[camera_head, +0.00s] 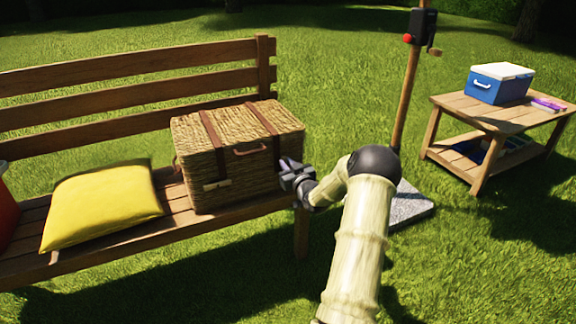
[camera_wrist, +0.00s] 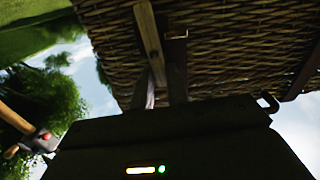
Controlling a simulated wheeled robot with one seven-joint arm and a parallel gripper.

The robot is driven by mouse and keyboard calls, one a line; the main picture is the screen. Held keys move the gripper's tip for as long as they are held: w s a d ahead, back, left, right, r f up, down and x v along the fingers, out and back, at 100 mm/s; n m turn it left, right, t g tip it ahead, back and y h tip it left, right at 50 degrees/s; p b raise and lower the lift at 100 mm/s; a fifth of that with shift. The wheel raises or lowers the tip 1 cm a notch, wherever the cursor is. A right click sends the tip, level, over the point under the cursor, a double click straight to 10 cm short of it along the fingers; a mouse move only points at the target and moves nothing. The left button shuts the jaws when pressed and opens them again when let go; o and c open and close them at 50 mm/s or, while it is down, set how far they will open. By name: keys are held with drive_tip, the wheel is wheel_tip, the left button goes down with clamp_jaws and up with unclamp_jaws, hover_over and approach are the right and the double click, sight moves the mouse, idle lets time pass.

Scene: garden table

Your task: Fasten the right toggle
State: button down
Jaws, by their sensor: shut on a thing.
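The closed wicker hamper (camera_head: 222,165) stands on the bench, with two brown straps over its lid. It fills the top of the wrist view (camera_wrist: 230,60). The left toggle (camera_head: 216,184) is a pale bar lying crosswise on the hamper's front. My gripper (camera_head: 284,168) is at the right part of the front, covering the right toggle in the head view. In the wrist view the right toggle (camera_wrist: 148,35) is a pale wooden bar, its near end between my fingertips (camera_wrist: 163,85). My gripper is shut on it. A small dark loop (camera_wrist: 178,36) shows beside the bar.
A yellow cushion (camera_head: 103,206) lies on the bench (camera_head: 175,205) left of the hamper. A pole (camera_head: 408,85) on a stone base (camera_head: 412,206) stands right of my arm. A side table (camera_head: 490,120) with a blue cooler (camera_head: 498,87) stands farther right. Grass lies open in front.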

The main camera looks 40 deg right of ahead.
drive_tip(key=n+b, duration=0.1)
drive_tip(key=n, duration=0.2)
drive_tip(key=a+f+n+b, duration=0.1)
drive_tip(key=n+b, duration=0.1)
drive_tip(key=n, duration=0.1)
drive_tip(key=a+n+b, duration=0.1)
drive_tip(key=n, duration=0.2)
drive_tip(key=shift+w+f+n, duration=0.15)
drive_tip(key=shift+w+n, duration=0.05)
drive_tip(key=shift+n, duration=0.1)
drive_tip(key=shift+b, duration=0.3)
drive_tip(key=c, duration=1.4)
unclamp_jaws()
drive_tip(key=shift+a, duration=0.1)
